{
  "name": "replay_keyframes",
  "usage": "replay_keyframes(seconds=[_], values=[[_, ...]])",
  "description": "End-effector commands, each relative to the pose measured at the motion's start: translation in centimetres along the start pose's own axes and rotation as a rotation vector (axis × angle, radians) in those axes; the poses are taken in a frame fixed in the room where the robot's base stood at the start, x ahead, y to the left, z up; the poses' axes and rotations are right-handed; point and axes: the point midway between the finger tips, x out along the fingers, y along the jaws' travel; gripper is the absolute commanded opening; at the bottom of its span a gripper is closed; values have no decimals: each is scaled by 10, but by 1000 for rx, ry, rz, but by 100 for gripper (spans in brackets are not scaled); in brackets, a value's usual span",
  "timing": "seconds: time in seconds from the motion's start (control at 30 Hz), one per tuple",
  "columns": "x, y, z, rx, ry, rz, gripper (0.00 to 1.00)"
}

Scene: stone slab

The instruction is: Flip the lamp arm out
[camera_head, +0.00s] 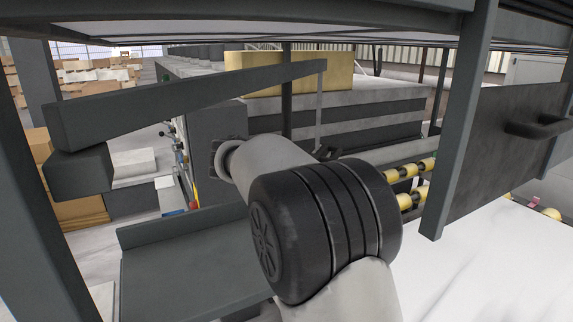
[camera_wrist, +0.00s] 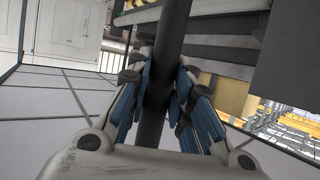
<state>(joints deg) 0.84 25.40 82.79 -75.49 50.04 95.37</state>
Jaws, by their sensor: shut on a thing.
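The lamp arm (camera_head: 190,100) is a long dark grey bar in the head view, running from a dark block at the left up to the right. A thin rod (camera_head: 319,105) hangs from its right end. My gripper (camera_head: 326,153) is at the lower end of this rod, mostly hidden behind my own arm. In the wrist view, the blue-padded fingers of my gripper (camera_wrist: 160,100) are closed around a dark rod (camera_wrist: 172,35) that runs up between them.
A white slab surface (camera_head: 490,265) lies at the lower right beside yellow rollers (camera_head: 408,172). A dark panel with a handle (camera_head: 538,127) hangs at the right. A dark frame beam (camera_head: 465,120) stands close to my arm. A grey tray (camera_head: 185,262) is at the lower left.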

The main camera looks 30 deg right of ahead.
Motion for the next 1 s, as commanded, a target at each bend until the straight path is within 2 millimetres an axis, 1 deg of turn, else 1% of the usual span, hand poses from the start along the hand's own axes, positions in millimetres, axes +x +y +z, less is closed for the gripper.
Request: replay_keyframes(seconds=[0.17,0.3,0.4,0.5,0.73,0.77,1.0], values=[[3,19,1,17,3,36,0],[5,44,2,36,4,82,0],[4,59,1,47,3,109,0],[4,65,0,49,1,120,0],[3,64,-2,49,1,119,0],[3,64,-2,49,1,119,22],[3,64,-1,49,0,119,38]])
